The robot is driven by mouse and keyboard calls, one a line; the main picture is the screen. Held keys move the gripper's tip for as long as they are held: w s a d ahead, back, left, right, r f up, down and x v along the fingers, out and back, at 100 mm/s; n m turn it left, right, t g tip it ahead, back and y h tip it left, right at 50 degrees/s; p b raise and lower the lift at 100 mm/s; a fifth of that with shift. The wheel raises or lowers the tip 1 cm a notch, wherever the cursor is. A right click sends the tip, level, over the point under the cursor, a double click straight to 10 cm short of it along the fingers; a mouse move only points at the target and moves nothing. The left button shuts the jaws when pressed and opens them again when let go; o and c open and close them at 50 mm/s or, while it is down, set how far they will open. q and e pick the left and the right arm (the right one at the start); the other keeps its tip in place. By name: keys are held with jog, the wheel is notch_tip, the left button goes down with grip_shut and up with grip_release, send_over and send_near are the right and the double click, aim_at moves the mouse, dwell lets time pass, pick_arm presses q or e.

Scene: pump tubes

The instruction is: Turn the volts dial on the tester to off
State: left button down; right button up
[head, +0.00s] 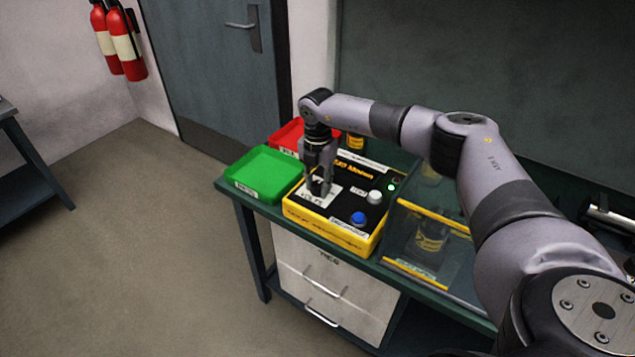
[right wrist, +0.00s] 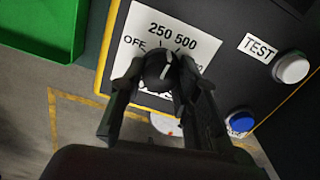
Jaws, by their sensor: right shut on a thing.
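The tester (head: 330,232) is a yellow box with a black top on the green bench. Its black volts dial (right wrist: 156,68) sits on a white label with OFF at the left and 250 and 500 at the top. The dial's white mark points up, roughly toward the 250 and 500 figures; the exact setting is hard to tell. My right gripper (right wrist: 158,80) points down over the label, shut on the dial, with a finger on either side. In the head view my right gripper (head: 319,185) hides the dial. My left gripper is out of view.
A white TEST button (head: 375,197) and a blue button (head: 358,218) stand right of the dial. A green tray (head: 265,172) and a red tray (head: 285,136) lie to the left and behind. A clear case (head: 455,250) with a dark object inside stands close on the right.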

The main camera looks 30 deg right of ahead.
jog(key=n, duration=0.6)
jog(key=n+b, duration=0.1)
jog(key=n, duration=0.3)
jog(key=shift+d, duration=0.1)
jog(key=shift+n+b, duration=0.4)
jog(key=shift+n, duration=1.5)
jog(key=o, duration=1.2)
jog(key=shift+c, duration=0.2)
